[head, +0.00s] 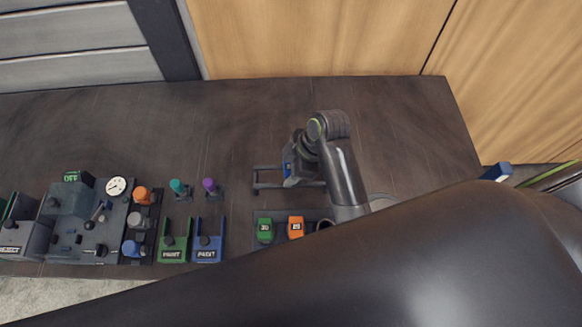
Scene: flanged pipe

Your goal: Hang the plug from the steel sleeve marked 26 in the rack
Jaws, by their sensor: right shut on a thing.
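My right gripper (298,168) reaches over the dark rack (256,178) at the middle of the bench and is shut on the plug. Only a small blue part of the plug (287,169) shows; the gripper and wrist hide the rest. I cannot tell whether the plug touches the rack. In front of the rack, a dark block (279,214) carries a green plug (265,230) and an orange plug (296,227) with numbers too small to read surely. A dark open bore (325,225) shows at their right, partly behind my arm. My left gripper is out of view.
At the left stand a grey machine (75,215) with a dial and levers, and orange and blue knobs. Green (174,241) and blue (208,240) trays lie beside it, with teal (178,187) and purple (209,185) handled items behind. The back of the bench is clear.

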